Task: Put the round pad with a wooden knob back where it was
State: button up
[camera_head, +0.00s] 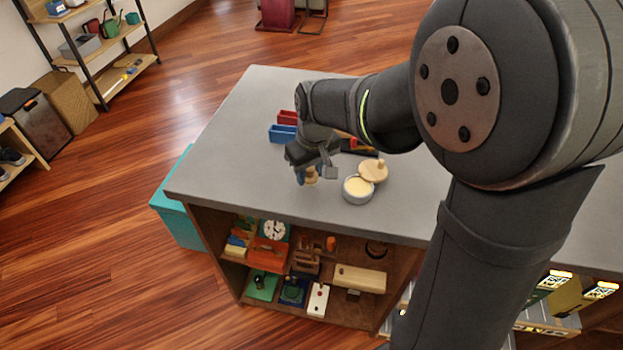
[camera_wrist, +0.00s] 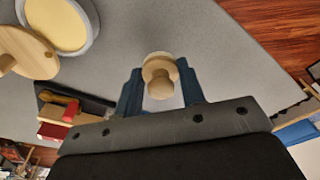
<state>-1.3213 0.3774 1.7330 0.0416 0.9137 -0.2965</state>
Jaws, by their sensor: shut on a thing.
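My gripper (camera_head: 312,172) is shut on the round pad with a wooden knob (camera_head: 311,177), over the grey tabletop near its front edge. In the wrist view the knob (camera_wrist: 160,76) is between the two blue fingers (camera_wrist: 160,90). The fingers and knob hide much of the pad; I cannot tell whether it touches the table. To its right in the head view stands a round grey tin (camera_head: 350,197) with a pale yellow filling (camera_head: 357,186). A round wooden lid with its own knob (camera_head: 374,173) lies beside the tin, seeming to lean on its rim.
Blue (camera_head: 283,134) and red (camera_head: 287,116) bins stand behind my gripper. A dark tray (camera_wrist: 85,102) with small items lies near the lid. Shelves (camera_head: 330,262) below the tabletop hold a clock and boxes. The left of the tabletop (camera_head: 230,150) is clear.

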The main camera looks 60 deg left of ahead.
aim_at(311, 177)
jog(key=shift+f, duration=1.55)
jog(key=shift+f, duration=0.1)
jog(key=shift+f, duration=0.1)
jog(key=o, duration=1.1)
notch_tip(311, 177, up, 12)
jog(key=d, duration=0.1)
jog(key=shift+d, duration=0.3)
